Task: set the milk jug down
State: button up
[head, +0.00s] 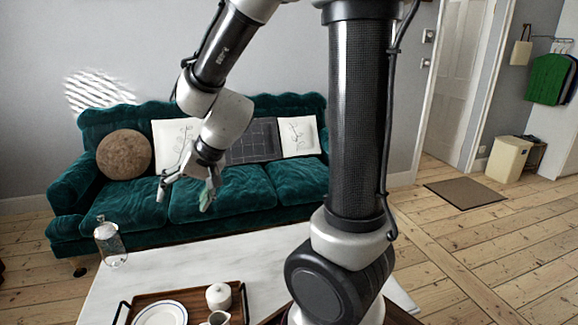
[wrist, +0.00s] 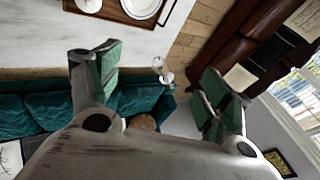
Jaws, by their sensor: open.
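The milk jug (head: 217,318) is partly in view at the bottom edge of the head view. It appears to stand on the brown wooden tray (head: 192,293), next to a white lidded pot (head: 218,296) and a white plate (head: 160,315). Its lower part is cut off by the frame. My gripper (head: 186,192) is open and empty, raised beyond the tray in front of the sofa. In the wrist view my gripper (wrist: 160,80) has its green-padded fingers wide apart with nothing between them. The tray shows at the top there (wrist: 112,12); I cannot make out the jug.
The tray lies on a white marble-like table (head: 110,290). A clear glass bottle (head: 110,243) stands on its far left corner. A green sofa (head: 225,192) with cushions is behind the table. Open floorboards (head: 480,240) lie to the right.

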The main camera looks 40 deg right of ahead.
jog(key=s+d+r+n+h, duration=0.1)
jog(key=s+d+r, duration=0.2)
jog(key=s+d, duration=0.2)
jog(key=s+d+r+n+h, duration=0.1)
jog(key=s+d+r+h, duration=0.1)
jog(key=s+d, duration=0.3)
jog(key=s+d+r+n+g+h, duration=0.1)
jog(key=s+d+r, duration=0.3)
jog(key=s, duration=0.5)
jog(key=shift+s+d+r+n, duration=0.15)
jog(key=shift+d+r+n, duration=0.25)
jog(key=shift+d, duration=0.6)
jog(key=shift+f, duration=0.1)
